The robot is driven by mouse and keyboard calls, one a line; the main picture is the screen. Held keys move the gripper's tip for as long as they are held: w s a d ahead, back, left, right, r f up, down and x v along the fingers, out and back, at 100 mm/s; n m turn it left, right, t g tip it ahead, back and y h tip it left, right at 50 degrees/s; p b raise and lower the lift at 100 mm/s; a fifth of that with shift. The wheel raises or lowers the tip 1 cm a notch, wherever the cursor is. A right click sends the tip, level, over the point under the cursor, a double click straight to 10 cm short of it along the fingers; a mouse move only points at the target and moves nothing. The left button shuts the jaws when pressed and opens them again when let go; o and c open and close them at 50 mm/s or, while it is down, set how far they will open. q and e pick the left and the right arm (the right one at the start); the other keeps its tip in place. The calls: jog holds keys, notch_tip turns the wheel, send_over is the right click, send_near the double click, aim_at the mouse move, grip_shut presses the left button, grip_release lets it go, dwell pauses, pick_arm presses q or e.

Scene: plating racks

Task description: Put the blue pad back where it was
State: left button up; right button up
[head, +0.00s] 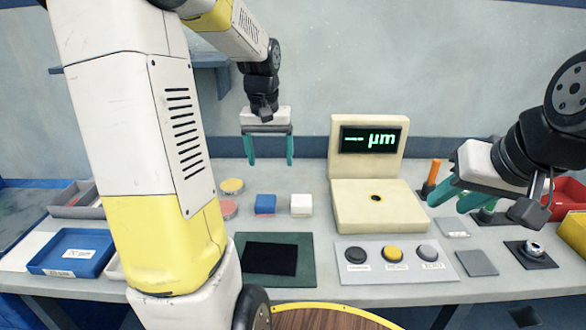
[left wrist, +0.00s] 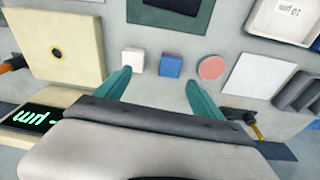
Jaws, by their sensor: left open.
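The blue pad (head: 265,204) lies on the grey table, between a pink disc (head: 229,209) and a white pad (head: 301,204). In the left wrist view the blue pad (left wrist: 171,65) shows beyond my fingertips, between the white pad (left wrist: 134,61) and the pink disc (left wrist: 211,67). My left gripper (head: 270,163) is open and empty, above and behind the blue pad, pointing down. Its two teal fingers also show in the left wrist view (left wrist: 158,79). My right gripper (head: 456,202) is at the right, with its teal fingers apart and nothing seen between them.
A cream device with a "µm" screen (head: 372,140) stands at the back. In front are a dark green mat with a black patch (head: 305,272) and a panel of three buttons (head: 394,254). A blue tray (head: 72,252) is at the left, a red bin (head: 566,197) at the right.

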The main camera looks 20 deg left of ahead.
pick_arm(q)
jog(key=s+d+r+m+t+h, duration=0.1)
jog(key=s+d+r+t, duration=0.1)
jog(key=s, duration=0.7)
jog(key=s+d+r+m+t+h, duration=0.1)
jog(key=s+d+r, duration=0.3)
jog(key=s, duration=0.5)
jog(key=d+t, duration=0.1)
jog(key=d, duration=0.1)
jog(key=shift+d+r+m+t, duration=0.3)
jog(key=shift+d, duration=0.05)
